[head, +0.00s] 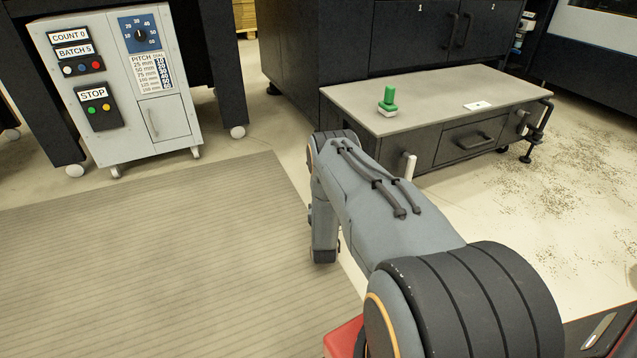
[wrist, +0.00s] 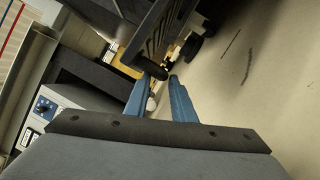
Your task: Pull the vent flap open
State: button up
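A small grey panel with an upright bar handle (head: 165,117) sits low on the right of the white control cabinet (head: 120,147) in the head view. It looks closed and may be the vent flap; no label on it is readable. Part of the cabinet also shows at the left of the wrist view (wrist: 66,98), with its blue dial plate; the panel cannot be made out there. My gripper (wrist: 160,77) shows two blue fingers apart with nothing held between them. It is away from the cabinet. In the head view the fingers are hidden behind my arm.
A low grey-topped bench (head: 440,98) with a green knob-like piece (head: 388,100) stands at right. Dark legs of a machine (head: 222,65) flank the cabinet. A ribbed mat (head: 150,260) covers clear floor before the cabinet.

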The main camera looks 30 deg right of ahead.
jog(key=shift+p+v, duration=0.35)
jog(key=shift+v, duration=1.15)
jog(key=shift+d+f, duration=0.15)
jog(key=shift+w, duration=0.1)
